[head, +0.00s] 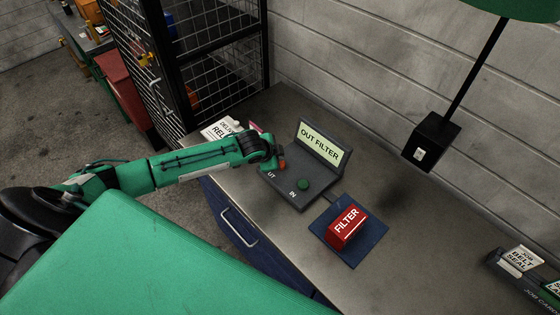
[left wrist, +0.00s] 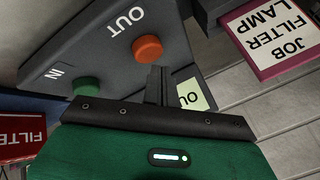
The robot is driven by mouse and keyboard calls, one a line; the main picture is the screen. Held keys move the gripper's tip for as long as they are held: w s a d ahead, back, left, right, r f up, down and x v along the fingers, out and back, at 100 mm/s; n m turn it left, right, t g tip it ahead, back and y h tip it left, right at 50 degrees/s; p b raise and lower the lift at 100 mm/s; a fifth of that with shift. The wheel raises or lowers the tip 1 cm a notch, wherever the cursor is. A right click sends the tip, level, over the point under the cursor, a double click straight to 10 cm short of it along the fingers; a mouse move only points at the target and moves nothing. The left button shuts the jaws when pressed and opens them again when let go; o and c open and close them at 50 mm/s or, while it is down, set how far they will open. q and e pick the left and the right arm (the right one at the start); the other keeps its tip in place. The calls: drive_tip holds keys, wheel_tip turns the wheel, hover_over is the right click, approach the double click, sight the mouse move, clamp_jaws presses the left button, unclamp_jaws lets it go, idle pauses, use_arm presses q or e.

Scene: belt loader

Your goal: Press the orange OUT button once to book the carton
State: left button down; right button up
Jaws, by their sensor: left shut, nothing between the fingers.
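The orange OUT button (left wrist: 147,48) sits on the dark grey console (head: 305,188), beside the green IN button (head: 303,184). In the head view my left gripper partly hides the orange button and its OUT label. My left gripper (left wrist: 157,85) is shut and empty, its fingertips close to the orange button; I cannot tell whether they touch it. The console's display (head: 320,141) reads "OUT FILTER". The red FILTER carton (head: 347,228) lies on a dark blue pad (head: 323,236) in front of the console. My right gripper is not in view.
A black wire-mesh cage (head: 215,45) stands behind the bench's left end. White cards (head: 222,128) stand left of the console; a JOB FILTER LAMP card (left wrist: 275,35) shows in the left wrist view. More cards (head: 522,260) stand at right.

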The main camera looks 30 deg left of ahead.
use_arm(q)
wheel_tip(320, 180, up, 5)
drive_tip(key=p, duration=0.5)
idle(0.6)
idle(0.3)
